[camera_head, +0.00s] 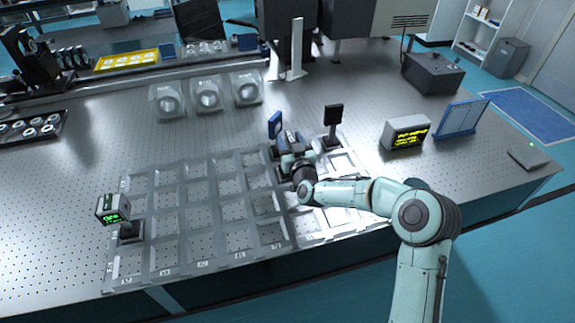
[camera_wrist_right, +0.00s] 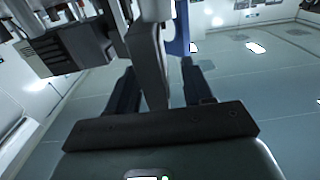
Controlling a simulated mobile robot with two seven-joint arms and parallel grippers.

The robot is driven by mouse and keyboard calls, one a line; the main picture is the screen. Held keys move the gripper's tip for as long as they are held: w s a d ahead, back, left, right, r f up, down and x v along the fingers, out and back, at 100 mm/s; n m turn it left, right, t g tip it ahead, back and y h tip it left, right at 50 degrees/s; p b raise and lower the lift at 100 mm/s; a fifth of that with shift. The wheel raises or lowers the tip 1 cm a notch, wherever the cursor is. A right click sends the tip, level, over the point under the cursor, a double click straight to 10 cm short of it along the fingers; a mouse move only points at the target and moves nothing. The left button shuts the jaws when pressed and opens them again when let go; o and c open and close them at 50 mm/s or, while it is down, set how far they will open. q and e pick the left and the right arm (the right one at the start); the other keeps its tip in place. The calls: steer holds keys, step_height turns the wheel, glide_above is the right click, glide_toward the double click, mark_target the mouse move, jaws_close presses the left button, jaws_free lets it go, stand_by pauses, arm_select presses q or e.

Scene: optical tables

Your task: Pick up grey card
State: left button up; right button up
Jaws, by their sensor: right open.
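My right gripper (camera_head: 289,138) is over the grid of trays, low near its back edge, with its fingers pointing away from me. In the right wrist view the two dark fingers (camera_wrist_right: 162,82) are apart. A grey upright piece (camera_wrist_right: 148,65) shows between them in that view; I cannot tell whether it is the grey card or how close it is. In the head view a small blue panel (camera_head: 275,124) stands just left of the fingers. I cannot make out a grey card for certain in the head view, and the arm hides part of the trays. My left gripper is out of view.
A black panel on a stand (camera_head: 333,117) is close to the right of the gripper. A display box (camera_head: 405,132) and a blue frame (camera_head: 460,119) stand farther right. Trays (camera_head: 200,210) fill the front middle. A small display (camera_head: 112,209) stands at their left.

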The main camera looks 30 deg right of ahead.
jaws_close()
stand_by(1.4)
